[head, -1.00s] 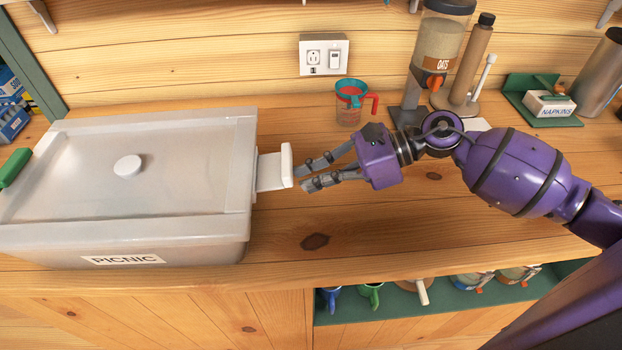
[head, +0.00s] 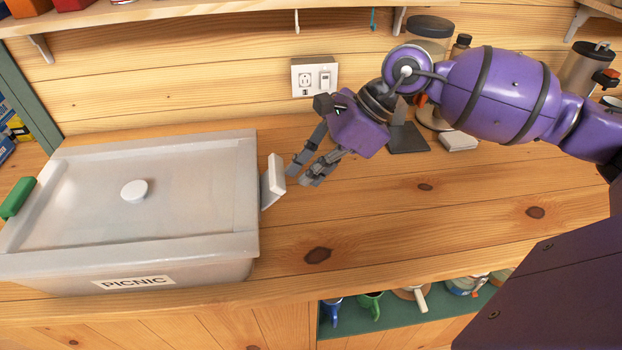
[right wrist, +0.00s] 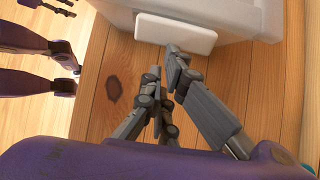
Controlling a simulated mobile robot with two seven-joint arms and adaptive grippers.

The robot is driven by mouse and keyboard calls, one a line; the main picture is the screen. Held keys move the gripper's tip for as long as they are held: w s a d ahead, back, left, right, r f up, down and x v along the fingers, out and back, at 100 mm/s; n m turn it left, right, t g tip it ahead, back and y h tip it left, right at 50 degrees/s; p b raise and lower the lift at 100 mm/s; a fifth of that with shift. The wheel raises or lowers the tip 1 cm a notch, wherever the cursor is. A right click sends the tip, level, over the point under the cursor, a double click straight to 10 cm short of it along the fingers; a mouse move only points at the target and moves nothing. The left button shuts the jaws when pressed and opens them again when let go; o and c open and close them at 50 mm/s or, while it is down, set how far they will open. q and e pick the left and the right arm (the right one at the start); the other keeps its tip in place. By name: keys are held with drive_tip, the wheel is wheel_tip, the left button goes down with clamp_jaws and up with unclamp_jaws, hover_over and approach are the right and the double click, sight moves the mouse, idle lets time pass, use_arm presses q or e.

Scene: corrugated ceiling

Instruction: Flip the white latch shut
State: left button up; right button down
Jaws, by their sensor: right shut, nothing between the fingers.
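The white latch (head: 274,180) is on the right side of the translucent bin labelled PICNIC (head: 205,272). It sticks out at a slant from the bin wall, with its broad end plate tipped up. My right gripper (head: 303,176) is just right of the latch, its fingers together and pointing down-left, empty. In the right wrist view the latch plate (right wrist: 174,32) lies just beyond the fingertips (right wrist: 165,65); I cannot tell whether they touch it. Dark finger-like parts at the top left corner of that view may be my left gripper (right wrist: 52,6).
The bin's lid has a white knob (head: 134,190), and a green handle (head: 16,198) is at its left. A wall outlet (head: 315,78) is behind the gripper. Mugs stand on a shelf below.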

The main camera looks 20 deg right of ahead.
use_arm(q)
drive_tip(key=shift+w+a, duration=0.15)
use_arm(e)
drive_tip(key=shift+w+a+r+g+h, duration=0.15)
drive_tip(key=shift+a+r+g+h, duration=0.1)
drive_tip(key=shift+a+r+h, duration=0.5)
drive_tip(key=shift+w+a+r+g+h, duration=0.2)
drive_tip(key=shift+r+h, duration=0.25)
drive_tip(key=shift+h, duration=0.6)
use_arm(q)
drive_tip(key=shift+f, duration=0.1)
use_arm(e)
drive_tip(key=shift+r, duration=0.15)
use_arm(q)
drive_tip(key=shift+w+r, duration=0.35)
drive_tip(key=shift+r, duration=0.2)
use_arm(e)
drive_tip(key=shift+r, duration=0.7)
